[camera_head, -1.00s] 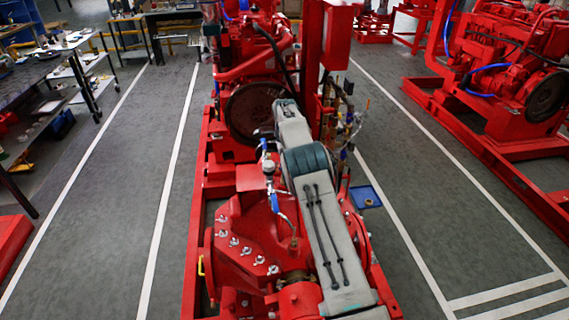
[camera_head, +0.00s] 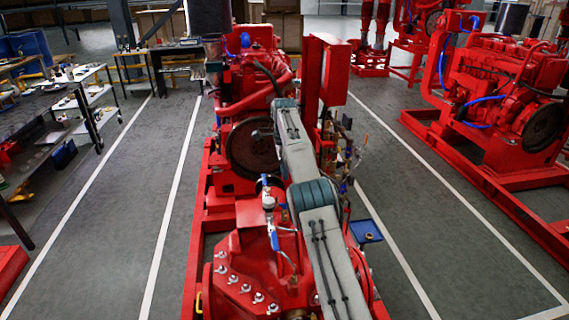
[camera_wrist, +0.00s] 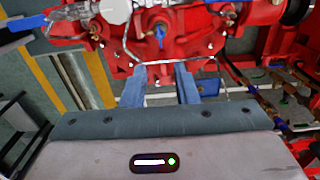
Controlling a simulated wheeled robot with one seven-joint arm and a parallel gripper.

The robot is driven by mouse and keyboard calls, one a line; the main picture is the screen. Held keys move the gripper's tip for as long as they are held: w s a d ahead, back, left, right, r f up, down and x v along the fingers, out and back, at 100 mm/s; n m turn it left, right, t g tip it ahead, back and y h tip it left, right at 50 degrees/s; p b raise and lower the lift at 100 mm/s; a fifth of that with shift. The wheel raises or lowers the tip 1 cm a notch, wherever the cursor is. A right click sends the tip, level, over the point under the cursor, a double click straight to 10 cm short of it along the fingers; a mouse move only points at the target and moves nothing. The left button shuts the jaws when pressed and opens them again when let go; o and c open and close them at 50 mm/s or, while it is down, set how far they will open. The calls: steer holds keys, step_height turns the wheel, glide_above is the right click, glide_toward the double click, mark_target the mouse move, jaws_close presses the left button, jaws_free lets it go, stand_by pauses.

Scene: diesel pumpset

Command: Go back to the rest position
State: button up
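My arm (camera_head: 312,195) reaches forward over the red diesel pumpset (camera_head: 235,250), above its pump casing and in front of the dark flywheel (camera_head: 252,148). The gripper itself cannot be made out in the head view. In the wrist view my gripper (camera_wrist: 160,85) shows two blue fingers standing apart with nothing visible between them. Red pumpset parts (camera_wrist: 205,45) and a thin pale line lie beyond the fingertips; I cannot tell whether anything touches them.
A tall red cabinet (camera_head: 335,70) and pipework with gauges stand close right of my arm. A blue tray (camera_head: 366,231) lies on the floor to the right. Another red engine set (camera_head: 510,75) stands farther right. Shelves (camera_head: 88,105) stand left. Grey floor lanes are clear on both sides.

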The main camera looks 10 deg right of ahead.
steer(key=shift+r, duration=0.45)
steer(key=s+d+r+n+t, duration=0.1)
steer(key=s+r+n, duration=0.15)
steer(key=r, duration=0.25)
steer(key=s+d+r+n, duration=0.1)
steer(key=s+d+r, duration=0.1)
steer(key=s+r, duration=0.3)
steer(key=s+r+n+t+b, duration=0.1)
steer(key=s+r+n+b, duration=0.1)
steer(key=s+r+n, duration=0.6)
steer(key=s+f+n, duration=0.2)
steer(key=s+f, duration=0.2)
steer(key=s, duration=0.7)
steer(key=s+a+f+n+t, duration=0.1)
steer(key=s+f, duration=0.3)
steer(key=s, duration=0.7)
steer(key=s+a+f+n+b, duration=0.1)
steer(key=s+f+n, duration=0.2)
steer(key=s, duration=0.8)
steer(key=shift+f+n+t, duration=0.35)
steer(key=shift+f+t, duration=0.05)
steer(key=shift+f, duration=0.05)
steer(key=shift+w, duration=0.1)
